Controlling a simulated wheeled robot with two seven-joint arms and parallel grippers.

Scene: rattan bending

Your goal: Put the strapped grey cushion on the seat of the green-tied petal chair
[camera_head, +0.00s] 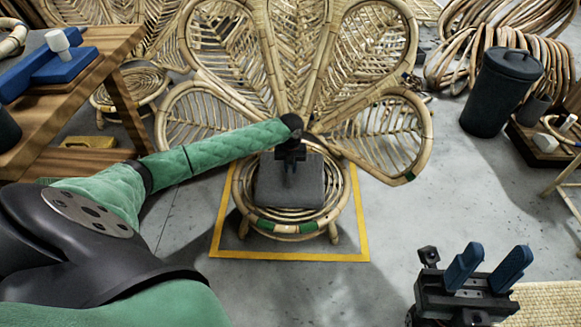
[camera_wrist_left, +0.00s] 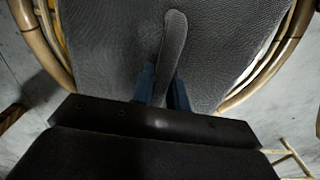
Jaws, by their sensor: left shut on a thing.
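The petal chair (camera_head: 345,200) stands in the middle of the head view, with a fan of rattan petals behind a round seat and green and white ties on its front rim. The grey cushion (camera_head: 270,190) is over the round seat, inside its rim; whether it rests on the seat I cannot tell. My left gripper (camera_head: 288,172) is above the cushion, seen from behind. In the left wrist view the grey cushion (camera_wrist_left: 110,40) fills the upper part, and its strap (camera_wrist_left: 175,45) runs between my blue fingertips (camera_wrist_left: 164,85), which are shut on it. My right gripper (camera_head: 488,262) is open and empty at the lower right.
A yellow floor outline (camera_head: 225,215) surrounds the chair. A wooden bench (camera_head: 100,50) with blue tools stands at the left. A dark bin (camera_head: 500,90) and coiled rattan (camera_head: 445,60) are at the right. A woven mat (camera_head: 550,303) lies at the lower right. Floor right of the chair is clear.

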